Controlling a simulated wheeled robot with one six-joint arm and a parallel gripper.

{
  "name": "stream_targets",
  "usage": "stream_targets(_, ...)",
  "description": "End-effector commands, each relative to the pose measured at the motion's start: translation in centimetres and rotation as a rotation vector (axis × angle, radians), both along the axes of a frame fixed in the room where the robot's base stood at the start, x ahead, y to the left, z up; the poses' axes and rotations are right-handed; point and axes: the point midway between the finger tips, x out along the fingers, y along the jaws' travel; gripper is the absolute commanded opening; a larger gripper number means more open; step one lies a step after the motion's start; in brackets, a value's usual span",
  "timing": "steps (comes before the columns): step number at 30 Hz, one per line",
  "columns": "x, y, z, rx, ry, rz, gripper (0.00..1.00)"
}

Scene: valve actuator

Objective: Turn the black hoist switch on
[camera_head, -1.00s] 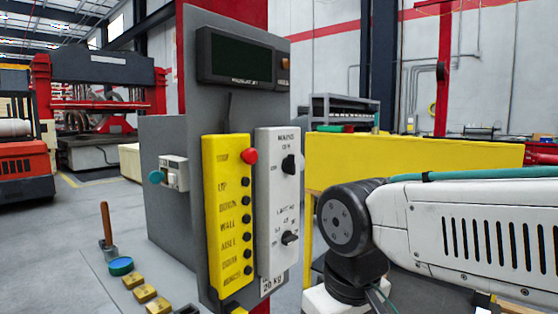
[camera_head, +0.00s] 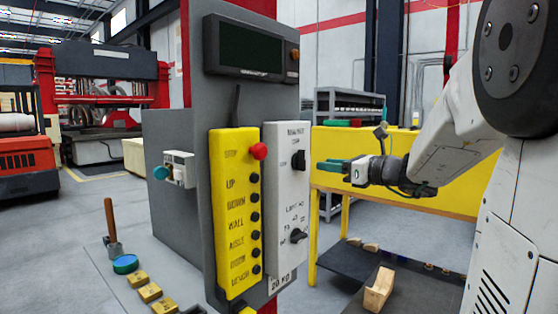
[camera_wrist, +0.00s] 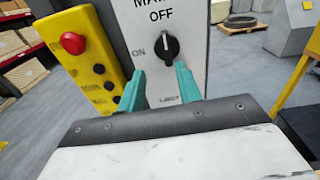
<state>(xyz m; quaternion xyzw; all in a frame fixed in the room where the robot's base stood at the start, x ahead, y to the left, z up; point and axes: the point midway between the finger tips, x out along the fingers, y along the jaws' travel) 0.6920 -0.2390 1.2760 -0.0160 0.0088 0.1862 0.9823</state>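A white panel (camera_head: 285,215) on a grey post carries two black rotary switches. The upper one (camera_head: 298,160), under the mains label, also shows in the wrist view (camera_wrist: 167,47). OFF is printed above it and ON to its left. Its handle stands about upright, with a light mark at the top end toward OFF. The lower switch (camera_head: 298,236) is by another label. My gripper (camera_head: 334,167) is right of the panel at about the upper switch's height. In the wrist view its teal fingers (camera_wrist: 160,68) are apart and empty, just below the switch; contact cannot be told.
A yellow button box (camera_head: 236,210) with a red stop button (camera_head: 259,151) is left of the white panel. A display (camera_head: 245,48) sits above. A yellow table (camera_head: 400,150) stands behind my gripper. A wooden block (camera_head: 379,289) lies on a dark surface at lower right.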

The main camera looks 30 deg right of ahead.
Motion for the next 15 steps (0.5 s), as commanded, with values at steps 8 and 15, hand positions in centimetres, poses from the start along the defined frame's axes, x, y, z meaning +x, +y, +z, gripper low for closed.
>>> stream_targets(8,3.1,0.0,0.3,0.040,-0.012,-0.024,0.35)
stream_targets(15,6.4,1.2,0.3,0.036,-0.011,-0.024,0.35)
